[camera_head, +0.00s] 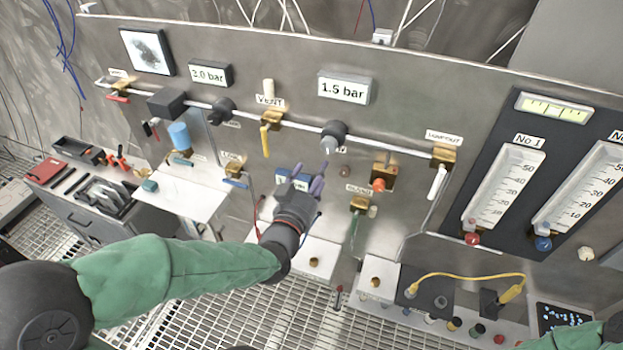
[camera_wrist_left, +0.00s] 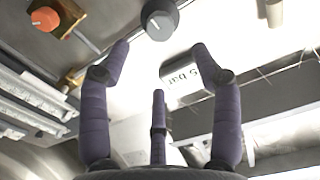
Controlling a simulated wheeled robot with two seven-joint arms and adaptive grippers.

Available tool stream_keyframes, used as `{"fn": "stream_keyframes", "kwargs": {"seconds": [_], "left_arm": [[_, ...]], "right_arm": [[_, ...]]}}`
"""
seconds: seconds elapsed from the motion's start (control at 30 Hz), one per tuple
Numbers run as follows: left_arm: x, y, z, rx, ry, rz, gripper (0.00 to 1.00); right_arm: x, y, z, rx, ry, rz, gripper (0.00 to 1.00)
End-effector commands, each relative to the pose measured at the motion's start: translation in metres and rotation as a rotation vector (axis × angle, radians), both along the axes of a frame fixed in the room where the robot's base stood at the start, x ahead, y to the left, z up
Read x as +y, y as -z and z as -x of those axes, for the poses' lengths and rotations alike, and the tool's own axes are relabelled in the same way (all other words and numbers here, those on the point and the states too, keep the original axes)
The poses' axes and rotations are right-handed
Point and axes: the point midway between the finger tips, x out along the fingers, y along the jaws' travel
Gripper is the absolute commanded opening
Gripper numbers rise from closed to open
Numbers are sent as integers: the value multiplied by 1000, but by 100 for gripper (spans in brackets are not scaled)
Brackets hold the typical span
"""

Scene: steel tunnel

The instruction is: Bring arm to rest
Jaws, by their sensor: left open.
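My left arm, in a green sleeve (camera_head: 180,270), reaches in from the left in the head view. Its left gripper (camera_head: 310,174) is raised in front of the steel panel (camera_head: 420,110), just below a dark round knob (camera_head: 333,132) on the pipe. In the left wrist view the purple fingers of this gripper (camera_wrist_left: 160,62) are spread with nothing between them. The dark knob (camera_wrist_left: 158,18) shows beyond the fingertips, apart from them as far as I can tell. My right gripper is out of view; only a bit of green sleeve (camera_head: 572,342) shows at the lower right.
An orange knob (camera_head: 378,184) and a yellow lever (camera_head: 265,140) stick out from the panel near the left gripper. Gauges (camera_head: 505,190) stand at the right. A bench with a red case (camera_head: 46,171) is at the left. Grating floor (camera_head: 215,322) lies below.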

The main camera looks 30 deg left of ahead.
Motion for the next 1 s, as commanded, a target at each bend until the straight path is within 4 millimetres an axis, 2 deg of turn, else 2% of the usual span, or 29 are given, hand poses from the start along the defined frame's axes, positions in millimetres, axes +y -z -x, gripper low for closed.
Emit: {"fn": "stream_keyframes", "kwargs": {"seconds": [0.2, 0.77, 0.87, 0.97, 1.0], "left_arm": [[-2, 1, 9, 0, 0, 0, 64], [-3, 3, 8, 6, 2, 2, 64], [-6, 18, 4, 34, 14, 17, 64], [-12, 48, -3, 97, 38, 50, 64], [-15, 64, -7, 130, 50, 67, 64]], "right_arm": [[0, 0, 0, 0, 0, 0, 64], [0, 1, 0, 0, 0, 0, 64], [0, 6, 0, 0, 0, 0, 64], [0, 15, 0, 0, 0, 0, 64], [0, 20, 0, 0, 0, 0, 64]]}}
